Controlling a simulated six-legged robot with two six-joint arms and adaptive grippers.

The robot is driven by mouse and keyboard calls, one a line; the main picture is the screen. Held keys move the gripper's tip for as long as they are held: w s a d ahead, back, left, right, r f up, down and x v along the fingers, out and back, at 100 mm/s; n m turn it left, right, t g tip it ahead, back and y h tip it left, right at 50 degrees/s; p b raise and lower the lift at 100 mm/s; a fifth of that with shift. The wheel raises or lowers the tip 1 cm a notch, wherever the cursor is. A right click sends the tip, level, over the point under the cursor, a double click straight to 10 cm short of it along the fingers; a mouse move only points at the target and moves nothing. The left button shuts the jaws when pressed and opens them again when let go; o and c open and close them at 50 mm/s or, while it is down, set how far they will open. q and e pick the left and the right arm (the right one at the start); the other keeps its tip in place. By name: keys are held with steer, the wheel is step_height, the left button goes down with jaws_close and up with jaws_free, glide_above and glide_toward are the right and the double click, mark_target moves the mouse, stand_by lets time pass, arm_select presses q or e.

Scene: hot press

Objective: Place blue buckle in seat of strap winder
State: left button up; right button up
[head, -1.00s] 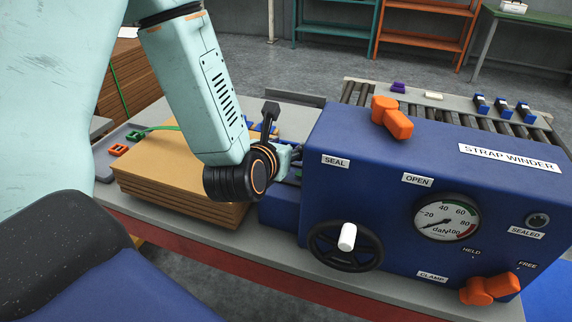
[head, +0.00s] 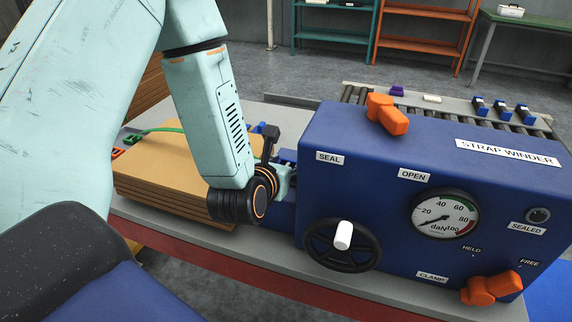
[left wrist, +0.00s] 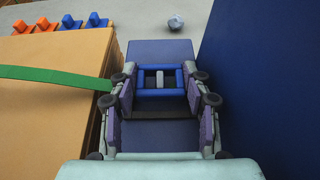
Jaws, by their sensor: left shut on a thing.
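The strap winder (head: 400,200) is a large blue machine with a handwheel, gauge and orange levers. My left gripper (left wrist: 160,88) is shut on the blue buckle (left wrist: 143,79), a small frame with a pale middle bar, held between the fingertips. In the head view my left gripper (head: 284,182) is beside the winder's left end, partly hidden by its own wrist. Below the buckle in the left wrist view is a blue block of the winder (left wrist: 160,132). I cannot tell whether the buckle touches it. My right gripper is in neither view.
A cardboard stack (head: 165,170) stands left of the gripper, with a green strap (left wrist: 50,76) across it toward the fingers. Orange and blue pieces (left wrist: 45,25) lie beyond it. A tall blue winder wall (left wrist: 262,80) rises close on the gripper's right. A crumpled pale lump (left wrist: 175,22) lies ahead.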

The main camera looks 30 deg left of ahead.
arm_select(q)
steer(key=shift+a+f, duration=0.1)
steer(key=shift+f, duration=0.15)
steer(key=shift+s+r, duration=0.1)
steer(key=o, duration=0.9)
steer(key=shift+d, duration=0.25)
steer(key=shift+a, duration=0.15)
